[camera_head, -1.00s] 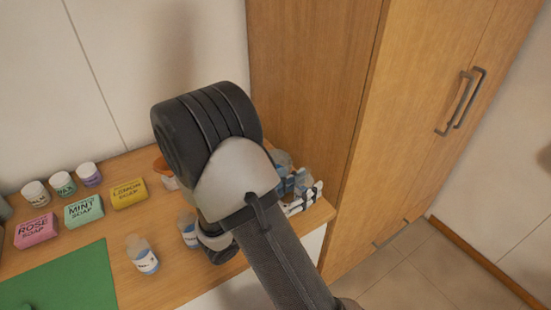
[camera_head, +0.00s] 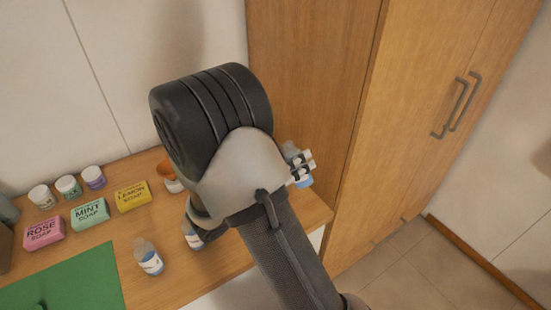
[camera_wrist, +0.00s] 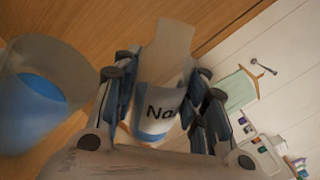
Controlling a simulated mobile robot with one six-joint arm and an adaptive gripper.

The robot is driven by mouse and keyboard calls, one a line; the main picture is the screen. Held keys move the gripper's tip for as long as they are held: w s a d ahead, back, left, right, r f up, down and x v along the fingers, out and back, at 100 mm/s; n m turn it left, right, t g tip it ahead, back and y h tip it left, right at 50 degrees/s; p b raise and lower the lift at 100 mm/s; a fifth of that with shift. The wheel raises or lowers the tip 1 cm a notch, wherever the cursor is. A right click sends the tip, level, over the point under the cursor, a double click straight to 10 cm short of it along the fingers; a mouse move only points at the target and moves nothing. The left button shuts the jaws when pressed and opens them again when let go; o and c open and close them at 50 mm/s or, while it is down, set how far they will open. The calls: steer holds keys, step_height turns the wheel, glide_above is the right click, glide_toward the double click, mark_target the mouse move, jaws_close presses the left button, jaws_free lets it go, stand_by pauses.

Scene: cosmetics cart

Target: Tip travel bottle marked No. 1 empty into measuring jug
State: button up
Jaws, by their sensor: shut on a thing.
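My gripper (camera_wrist: 162,88) is shut on a clear travel bottle (camera_wrist: 160,100) in the wrist view. Its white label begins "No"; the number is hidden, and blue shows in its lower part. A wide translucent vessel with blue inside, apparently the measuring jug (camera_wrist: 42,95), stands left of the bottle in that view, apart from it. In the head view my gripper (camera_head: 301,166) shows past my arm at the cart's right end, with the bottle's blue part (camera_head: 304,181) below the fingers. My arm covers much there, and I cannot make out the jug in that view.
Two more labelled bottles (camera_head: 149,261) (camera_head: 194,236) stand on the wooden cart top (camera_head: 205,266). Several soaps (camera_head: 90,214), small jars (camera_head: 68,187), an orange-and-white container (camera_head: 168,172) and a green mat (camera_head: 75,280) lie left. A tall wooden cabinet (camera_head: 312,85) stands close behind the gripper.

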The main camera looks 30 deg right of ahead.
steer(key=shift+f+n, duration=0.45)
steer(key=shift+n, duration=0.55)
steer(key=shift+s+r+n+p, duration=0.1)
steer(key=shift+r+n+p, duration=0.2)
steer(key=shift+r+n, duration=0.3)
steer(key=shift+s+n, duration=0.1)
steer(key=shift+n, duration=0.3)
steer(key=shift+f+n+t, duration=0.4)
steer(key=shift+f+n, duration=0.05)
steer(key=shift+n, duration=0.15)
steer(key=shift+s+d+r+n, duration=0.1)
steer(key=shift+r+n, duration=0.45)
steer(key=shift+n, duration=0.35)
steer(key=shift+w+r+n+p, duration=0.2)
steer(key=shift+r+n+p, duration=0.25)
steer(key=shift+p, duration=0.8)
steer(key=shift+w+n+p, duration=0.2)
steer(key=shift+n+p, duration=0.25)
steer(key=shift+p, duration=0.3)
steer(key=shift+w+p, duration=0.1)
steer(key=shift+p, duration=0.3)
steer(key=shift+w+a+f+n+t+p, duration=0.15)
steer(key=shift+f+n+p, duration=0.2)
steer(key=shift+n+p, duration=0.8)
steer(key=shift+w+a+f+n+t+p, duration=0.15)
steer(key=shift+f+n+p, duration=0.15)
steer(key=shift+n+p, duration=0.8)
